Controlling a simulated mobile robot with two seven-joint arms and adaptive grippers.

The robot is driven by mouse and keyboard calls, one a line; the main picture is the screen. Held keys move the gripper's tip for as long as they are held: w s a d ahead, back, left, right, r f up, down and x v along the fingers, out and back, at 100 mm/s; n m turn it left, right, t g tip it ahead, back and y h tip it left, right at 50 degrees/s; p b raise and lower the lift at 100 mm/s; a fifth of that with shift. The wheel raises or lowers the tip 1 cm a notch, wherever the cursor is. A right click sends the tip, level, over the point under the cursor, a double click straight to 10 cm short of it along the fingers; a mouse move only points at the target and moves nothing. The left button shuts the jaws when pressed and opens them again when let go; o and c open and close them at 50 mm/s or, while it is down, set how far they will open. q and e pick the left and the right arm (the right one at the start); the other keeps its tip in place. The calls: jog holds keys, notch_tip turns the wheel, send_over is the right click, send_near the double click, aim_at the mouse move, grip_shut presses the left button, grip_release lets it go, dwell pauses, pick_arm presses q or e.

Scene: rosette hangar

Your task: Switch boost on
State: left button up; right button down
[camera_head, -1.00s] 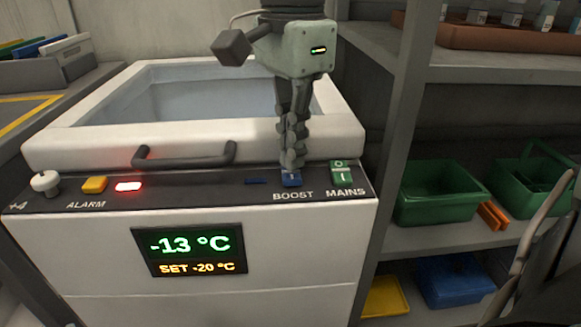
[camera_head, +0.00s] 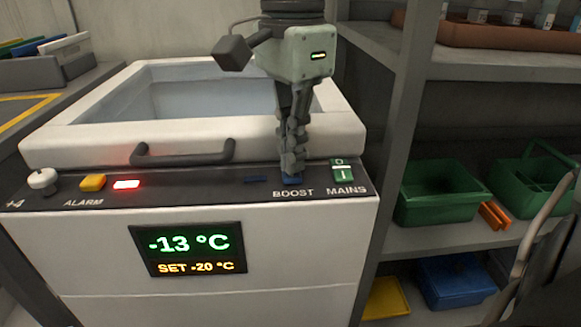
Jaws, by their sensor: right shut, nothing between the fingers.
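The chest freezer (camera_head: 210,285) stands ahead with a control strip along its front top edge. The blue BOOST switch (camera_head: 292,181) sits above its label on that strip. My right gripper (camera_head: 291,172) is shut and empty, pointing down, with its fingertips at the switch and covering its upper part. I cannot tell how the switch is set. A small blue lamp (camera_head: 256,180) to its left looks dark. The green MAINS switch (camera_head: 343,170) is to the right. The display (camera_head: 188,249) reads -13 °C, SET -20 °C. My left gripper is not in view.
A yellow ALARM button (camera_head: 93,182), a lit red lamp (camera_head: 127,184) and a white knob (camera_head: 43,181) are on the strip's left. A dark handle (camera_head: 183,158) rises behind it. Shelves with green bins (camera_head: 440,195) stand close on the right.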

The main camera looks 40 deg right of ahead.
jog(key=shift+f+b, duration=0.5)
jog(key=shift+f, duration=0.1)
jog(key=shift+r, duration=0.1)
jog(key=shift+r+p, duration=2.6)
jog(key=shift+r, duration=0.8)
